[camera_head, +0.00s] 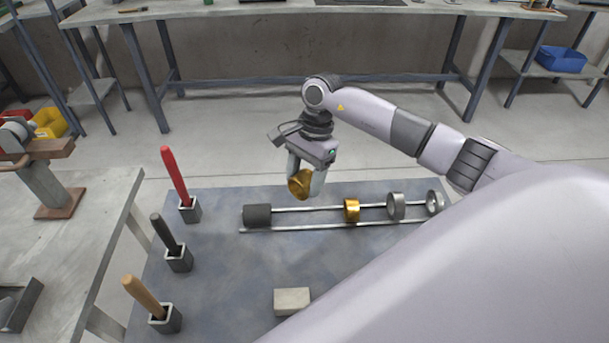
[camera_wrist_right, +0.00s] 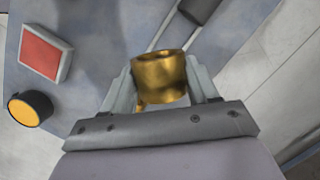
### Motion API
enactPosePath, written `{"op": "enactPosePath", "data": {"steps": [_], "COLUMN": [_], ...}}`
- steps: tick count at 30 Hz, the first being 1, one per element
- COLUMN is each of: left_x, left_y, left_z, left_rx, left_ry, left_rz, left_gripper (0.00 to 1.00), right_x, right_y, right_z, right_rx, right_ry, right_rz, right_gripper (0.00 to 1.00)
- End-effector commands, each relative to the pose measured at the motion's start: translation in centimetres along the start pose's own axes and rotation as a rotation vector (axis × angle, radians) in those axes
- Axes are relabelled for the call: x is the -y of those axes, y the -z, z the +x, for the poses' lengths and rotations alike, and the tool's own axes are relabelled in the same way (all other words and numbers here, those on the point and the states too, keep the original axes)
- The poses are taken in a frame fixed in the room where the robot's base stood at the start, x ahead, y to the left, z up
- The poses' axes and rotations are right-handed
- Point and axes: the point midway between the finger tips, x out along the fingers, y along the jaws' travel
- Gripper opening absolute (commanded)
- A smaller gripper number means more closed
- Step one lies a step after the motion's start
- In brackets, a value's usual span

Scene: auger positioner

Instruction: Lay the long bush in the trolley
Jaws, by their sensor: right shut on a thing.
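A gold-coloured bush (camera_head: 299,184) is between the fingers of my right gripper (camera_head: 307,177), held over the far edge of the blue-grey top (camera_head: 225,270). In the right wrist view the bush (camera_wrist_right: 158,76) shows its open round end, with the fingers shut on its sides. A second, smaller gold ring (camera_head: 352,209) sits along a metal rod on the top. I cannot tell for certain which surface is the trolley. My left gripper is not in view.
A dark cylinder (camera_head: 257,215) and grey rings (camera_head: 396,206) line up along the rod. Red (camera_head: 174,175), black (camera_head: 165,233) and tan (camera_head: 143,296) handles stand in holders on the left. A pale block (camera_head: 292,300) lies in front. My arm covers the lower right.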

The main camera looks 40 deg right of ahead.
Motion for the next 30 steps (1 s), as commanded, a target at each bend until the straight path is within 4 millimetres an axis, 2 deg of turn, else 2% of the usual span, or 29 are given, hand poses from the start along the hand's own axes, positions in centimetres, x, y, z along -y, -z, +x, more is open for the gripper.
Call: {"op": "enactPosePath", "data": {"steps": [8,30], "left_x": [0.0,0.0], "left_y": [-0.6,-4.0], "left_z": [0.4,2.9], "left_rx": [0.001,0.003], "left_ry": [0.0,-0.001], "left_rz": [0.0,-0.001], "left_gripper": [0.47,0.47], "right_x": [0.1,0.1], "right_y": [0.3,2.0], "right_z": [0.9,7.5], "right_rx": [0.0,0.001], "right_ry": [0.005,0.004], "right_rz": [0.013,0.01], "right_gripper": [0.29,0.29]}}
